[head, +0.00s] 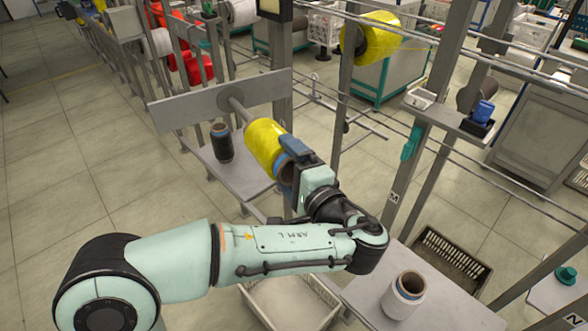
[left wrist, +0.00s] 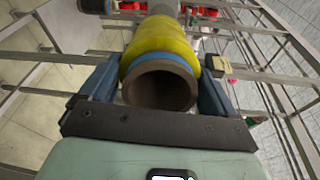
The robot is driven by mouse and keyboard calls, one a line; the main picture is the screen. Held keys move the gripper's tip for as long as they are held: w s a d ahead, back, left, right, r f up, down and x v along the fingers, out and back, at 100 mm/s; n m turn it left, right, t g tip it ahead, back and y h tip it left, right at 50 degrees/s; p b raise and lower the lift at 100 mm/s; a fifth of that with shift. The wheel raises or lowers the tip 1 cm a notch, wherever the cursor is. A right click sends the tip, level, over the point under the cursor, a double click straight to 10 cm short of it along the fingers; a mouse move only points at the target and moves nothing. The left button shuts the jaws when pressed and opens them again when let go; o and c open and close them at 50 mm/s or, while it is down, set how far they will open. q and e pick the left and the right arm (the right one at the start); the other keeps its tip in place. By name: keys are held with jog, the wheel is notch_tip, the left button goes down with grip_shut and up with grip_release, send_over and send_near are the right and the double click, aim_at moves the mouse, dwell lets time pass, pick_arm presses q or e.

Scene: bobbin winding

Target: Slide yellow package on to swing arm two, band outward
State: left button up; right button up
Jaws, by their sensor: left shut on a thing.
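The yellow package (head: 264,142) is a yarn-wound tube with a blue band (head: 281,162) at the end facing my left gripper. My left gripper (head: 284,160) is shut on this near end, its blue fingers on either side. In the left wrist view, the yellow package (left wrist: 160,42) shows its open brown tube mouth and blue band (left wrist: 160,58) toward me. The grey swing arm rod (head: 237,106) sticks out from a flat grey plate (head: 190,108) and lines up with the package's far end. I cannot tell how far the rod is inside the tube. My right gripper is out of view.
A black package (head: 222,143) stands on a grey shelf (head: 238,178) below. A white package (head: 404,296) stands on a table at front right. Another yellow package (head: 371,37) hangs on the rack behind. Grey posts (head: 344,90) and rails stand to the right.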

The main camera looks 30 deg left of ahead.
pick_arm(q)
jog(key=shift+x, duration=3)
jog(key=shift+b+x, duration=0.3)
jog(key=shift+x, duration=2.7)
jog(key=shift+a, duration=0.1)
jog(key=shift+x, duration=2.15)
jog(key=shift+f+b, duration=0.45)
jog(key=shift+b, duration=0.3)
jog(key=o, duration=1.4)
